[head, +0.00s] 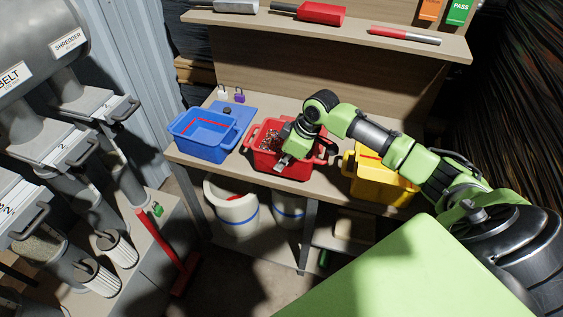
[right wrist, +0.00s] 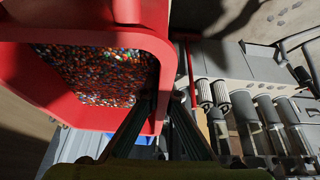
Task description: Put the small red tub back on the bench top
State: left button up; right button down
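The small red tub (head: 264,161), filled with multicoloured granules, is at the front edge of the bench top (head: 335,186), between the blue and yellow tubs. I cannot tell whether its base touches the bench. My right gripper (head: 284,160) reaches down to the tub's near wall. In the right wrist view the red tub (right wrist: 95,27) fills the upper left, and the tips of my right gripper (right wrist: 164,98) close on its rim; part of the grip is in shadow. My left gripper is out of view.
Small padlocks (head: 239,96) lie behind. A shelf (head: 340,32) with tools overhangs the back. White bins (head: 238,214) stand below.

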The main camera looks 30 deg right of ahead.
aim_at(278, 174)
jog(key=shift+w+f+p, duration=0.15)
jog(key=shift+w+p, duration=0.15)
notch_tip(278, 174, down, 2)
jog(key=shift+d+f+p, duration=0.1)
jog(key=shift+f+p, duration=0.1)
jog(key=shift+p, duration=0.15)
jog(key=c, duration=2.4)
grip_release()
jog(key=shift+s+f, duration=0.25)
jog(key=shift+f, duration=0.1)
jog(key=shift+c, duration=0.2)
jog(key=shift+o, duration=0.8)
jog(key=shift+s+r, duration=0.1)
jog(key=shift+d+r, duration=0.15)
jog(key=shift+r, duration=0.35)
jog(key=b+v, duration=0.1)
jog(key=v, duration=1)
jog(key=shift+b, duration=0.3)
